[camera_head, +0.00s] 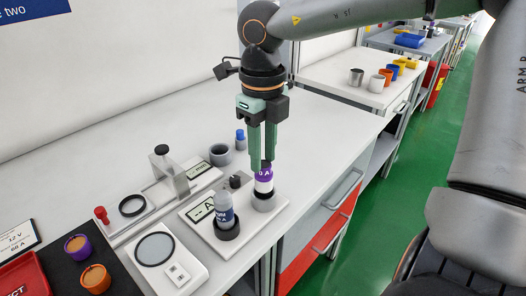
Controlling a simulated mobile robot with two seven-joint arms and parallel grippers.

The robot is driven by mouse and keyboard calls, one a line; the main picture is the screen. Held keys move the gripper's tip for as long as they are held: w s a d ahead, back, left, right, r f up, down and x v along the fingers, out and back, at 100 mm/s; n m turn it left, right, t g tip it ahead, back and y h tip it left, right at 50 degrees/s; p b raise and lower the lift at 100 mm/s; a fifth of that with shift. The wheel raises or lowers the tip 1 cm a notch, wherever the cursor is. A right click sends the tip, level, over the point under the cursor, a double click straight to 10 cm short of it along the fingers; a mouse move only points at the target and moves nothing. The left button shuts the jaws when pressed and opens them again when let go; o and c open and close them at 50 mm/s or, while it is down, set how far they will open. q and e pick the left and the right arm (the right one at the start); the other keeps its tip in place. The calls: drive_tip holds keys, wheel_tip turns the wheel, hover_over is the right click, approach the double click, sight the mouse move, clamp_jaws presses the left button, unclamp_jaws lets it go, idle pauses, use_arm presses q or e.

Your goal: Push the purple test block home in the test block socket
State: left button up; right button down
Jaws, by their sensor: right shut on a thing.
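The purple test block (265,186), purple on top with a white band, stands upright at the test block socket (264,202), a grey round holder near the bench's front edge. Its lower end is at the socket's mouth; how deep it sits I cannot tell. My right gripper (263,166) points straight down from above, its green fingers shut on the top of the block and covering part of it. My left gripper is not in view.
A bottle (225,212) stands in a dark holder just left of the socket, close to the right gripper. A clamp stand (170,172), a grey cup (220,154) and a round-dial device (158,250) are further left. The bench (310,150) is clear behind.

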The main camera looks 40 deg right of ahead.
sight(263, 163)
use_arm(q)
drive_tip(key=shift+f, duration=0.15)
use_arm(e)
drive_tip(key=shift+f, duration=0.15)
use_arm(q)
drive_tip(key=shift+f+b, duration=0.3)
drive_tip(key=shift+b, duration=0.15)
use_arm(e)
drive_tip(key=shift+f, duration=0.35)
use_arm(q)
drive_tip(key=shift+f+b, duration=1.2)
use_arm(e)
drive_tip(key=shift+f, duration=1.25)
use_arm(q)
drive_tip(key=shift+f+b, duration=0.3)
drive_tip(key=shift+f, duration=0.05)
use_arm(e)
drive_tip(key=shift+f, duration=0.35)
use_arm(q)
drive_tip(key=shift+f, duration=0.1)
use_arm(e)
drive_tip(key=shift+f, duration=0.1)
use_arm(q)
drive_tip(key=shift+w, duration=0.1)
use_arm(e)
drive_tip(key=c, duration=0.5)
unclamp_jaws()
